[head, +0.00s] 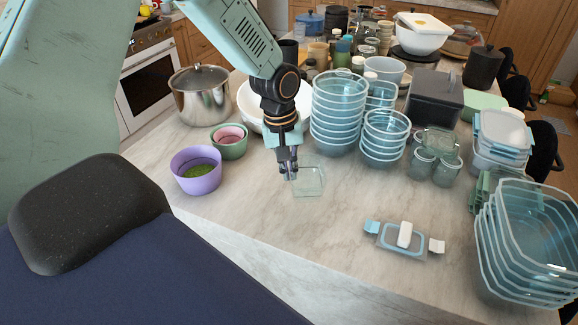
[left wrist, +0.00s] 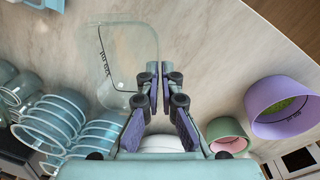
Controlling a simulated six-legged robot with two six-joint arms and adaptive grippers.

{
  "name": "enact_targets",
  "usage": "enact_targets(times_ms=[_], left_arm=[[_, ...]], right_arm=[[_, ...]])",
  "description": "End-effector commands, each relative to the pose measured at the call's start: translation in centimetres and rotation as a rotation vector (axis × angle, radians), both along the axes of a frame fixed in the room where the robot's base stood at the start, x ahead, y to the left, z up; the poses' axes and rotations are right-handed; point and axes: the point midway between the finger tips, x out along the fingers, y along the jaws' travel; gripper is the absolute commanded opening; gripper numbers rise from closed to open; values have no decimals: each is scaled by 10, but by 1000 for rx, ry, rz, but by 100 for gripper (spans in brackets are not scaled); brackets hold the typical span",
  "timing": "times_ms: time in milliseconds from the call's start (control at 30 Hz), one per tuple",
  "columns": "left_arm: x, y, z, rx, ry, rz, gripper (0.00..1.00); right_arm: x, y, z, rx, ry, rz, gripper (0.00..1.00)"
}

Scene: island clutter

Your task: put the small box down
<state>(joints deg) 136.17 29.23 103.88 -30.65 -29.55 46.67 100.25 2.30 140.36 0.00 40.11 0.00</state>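The small box (head: 310,182) is clear, low and glassy, with rounded corners. It is at the middle of the marble counter, and I cannot tell whether it touches the counter or is just above it. My left gripper (head: 289,173) points down at the box's left edge. In the left wrist view the small box (left wrist: 118,60) shows dark lettering, and the fingertips of my left gripper (left wrist: 159,72) are nearly together with the box's side wall between them. My right gripper is not in view.
A purple bowl (head: 196,170) and a pink-and-green bowl (head: 230,140) stand at left. Stacked glass bowls (head: 337,110) stand close behind. A clip lid (head: 404,238) lies at front right, near stacked glass containers (head: 525,240). The counter (head: 290,235) in front is clear.

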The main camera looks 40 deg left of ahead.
Motion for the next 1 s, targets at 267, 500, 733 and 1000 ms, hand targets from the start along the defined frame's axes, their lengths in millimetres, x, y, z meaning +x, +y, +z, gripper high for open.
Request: enact_targets(times_ms=[267, 500, 733, 1000], left_arm=[[0, 1, -16, 1, -1, 1, 0], [0, 0, -32, 1, -1, 1, 0], [0, 0, -48, 1, -1, 1, 0], [0, 0, -65, 1, -1, -1, 0]], right_arm=[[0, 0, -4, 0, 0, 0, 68], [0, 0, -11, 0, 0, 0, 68], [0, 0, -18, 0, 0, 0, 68], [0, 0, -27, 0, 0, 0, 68]])
